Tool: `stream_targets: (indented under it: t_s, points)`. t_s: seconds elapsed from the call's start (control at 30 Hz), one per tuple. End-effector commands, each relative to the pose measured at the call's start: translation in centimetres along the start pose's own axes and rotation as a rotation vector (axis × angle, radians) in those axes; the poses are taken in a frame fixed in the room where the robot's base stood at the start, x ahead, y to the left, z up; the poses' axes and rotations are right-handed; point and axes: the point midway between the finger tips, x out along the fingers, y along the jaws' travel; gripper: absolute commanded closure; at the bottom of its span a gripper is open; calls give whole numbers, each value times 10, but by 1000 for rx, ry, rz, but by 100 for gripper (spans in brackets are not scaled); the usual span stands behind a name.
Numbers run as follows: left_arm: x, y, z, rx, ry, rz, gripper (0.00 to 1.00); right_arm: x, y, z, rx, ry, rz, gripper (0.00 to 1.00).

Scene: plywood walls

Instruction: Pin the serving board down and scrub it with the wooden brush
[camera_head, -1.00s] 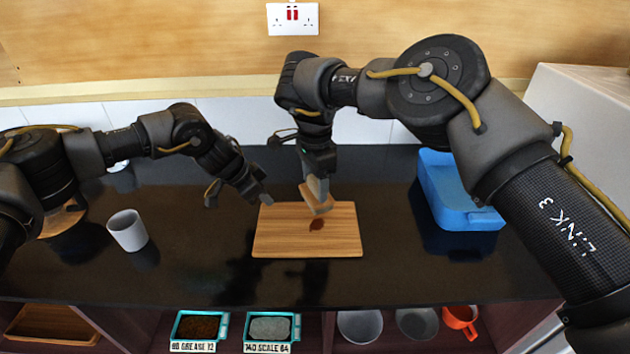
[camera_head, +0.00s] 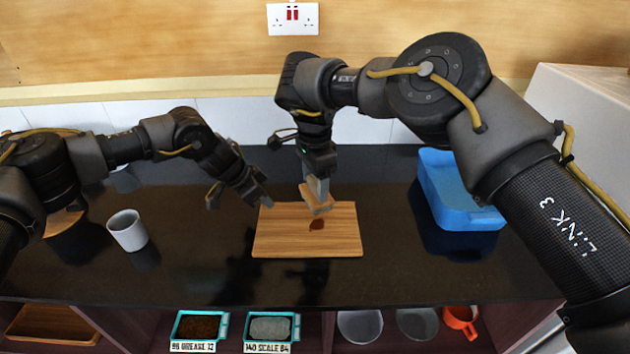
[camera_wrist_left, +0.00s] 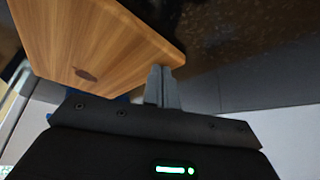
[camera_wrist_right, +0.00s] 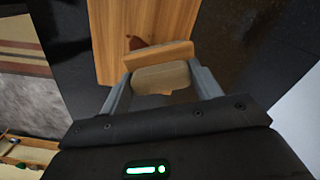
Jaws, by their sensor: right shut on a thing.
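The wooden serving board (camera_head: 275,240) lies flat on the dark counter, with a reddish-brown stain (camera_head: 317,224) near its middle. The stain also shows in the left wrist view (camera_wrist_left: 86,74) and the right wrist view (camera_wrist_right: 136,42). My right gripper (camera_head: 318,188) is shut on the wooden brush (camera_head: 316,203), over the back part of the board just behind the stain. The brush sits between its fingers in the right wrist view (camera_wrist_right: 160,62). My left gripper (camera_head: 266,201) has its fingers together at the board's back left corner. I cannot tell whether they press on it.
A white cup (camera_head: 127,232) stands left of the board, and a blue bin (camera_head: 450,195) stands to the right. Labelled trays (camera_head: 195,328), bowls and an orange mug (camera_head: 460,318) sit on the shelf below. The counter in front of the board is clear.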

Motion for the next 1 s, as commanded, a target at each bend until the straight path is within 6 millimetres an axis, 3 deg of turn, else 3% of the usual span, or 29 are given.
stream_targets:
  t_s: [1.0]
  points:
    - [0, 0, 0, 0, 0, 0, 100, 26, 0, 0, 0, 0, 0, 55]
